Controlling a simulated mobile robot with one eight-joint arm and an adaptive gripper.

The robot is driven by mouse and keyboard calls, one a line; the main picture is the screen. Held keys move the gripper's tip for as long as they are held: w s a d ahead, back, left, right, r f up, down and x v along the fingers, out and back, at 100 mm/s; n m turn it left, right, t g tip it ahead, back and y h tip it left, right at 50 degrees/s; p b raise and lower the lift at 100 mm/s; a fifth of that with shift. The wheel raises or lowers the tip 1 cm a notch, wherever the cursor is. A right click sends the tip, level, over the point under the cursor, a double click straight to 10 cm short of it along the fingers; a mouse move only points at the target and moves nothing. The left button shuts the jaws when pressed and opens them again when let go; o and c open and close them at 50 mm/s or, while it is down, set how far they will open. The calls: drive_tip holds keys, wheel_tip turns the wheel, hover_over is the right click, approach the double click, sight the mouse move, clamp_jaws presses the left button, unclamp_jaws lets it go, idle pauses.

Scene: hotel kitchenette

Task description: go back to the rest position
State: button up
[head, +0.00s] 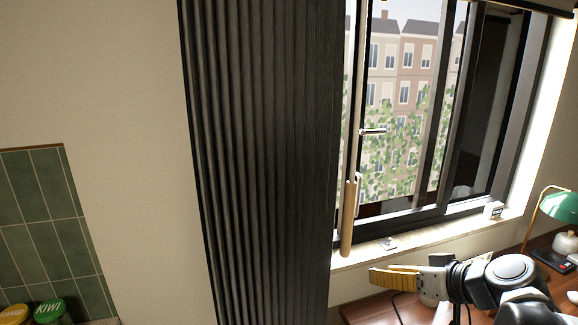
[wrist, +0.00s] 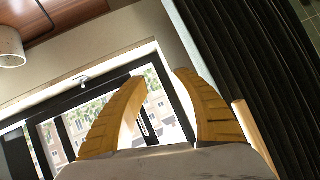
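My gripper (head: 374,277) shows at the lower right of the head view, with yellow fingers pointing left, just below the window sill. In the wrist view my gripper (wrist: 160,76) has its two yellow fingers spread apart with nothing between them. The window and its frame show behind the fingers there. My dark and white arm reaches in from the lower right of the head view.
A dark pleated curtain (head: 262,150) hangs left of the window (head: 400,110). A wooden rod (head: 348,220) hangs by the window frame. A brown desk (head: 385,309) with a green lamp (head: 559,206) is at the right. Jars with green (head: 48,310) and yellow lids stand lower left.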

drive_tip(key=s+f+m+g+h, duration=0.1)
drive_tip(key=s+f+h, duration=0.1)
drive_tip(key=s, duration=0.6)
drive_tip(key=s+a+f+m+g+h, duration=0.1)
drive_tip(key=s+h, duration=0.3)
drive_tip(key=s, duration=0.4)
drive_tip(key=shift+s+a+f+m+g+h, duration=0.3)
drive_tip(key=shift+f+m, duration=0.2)
drive_tip(key=shift+m, duration=0.2)
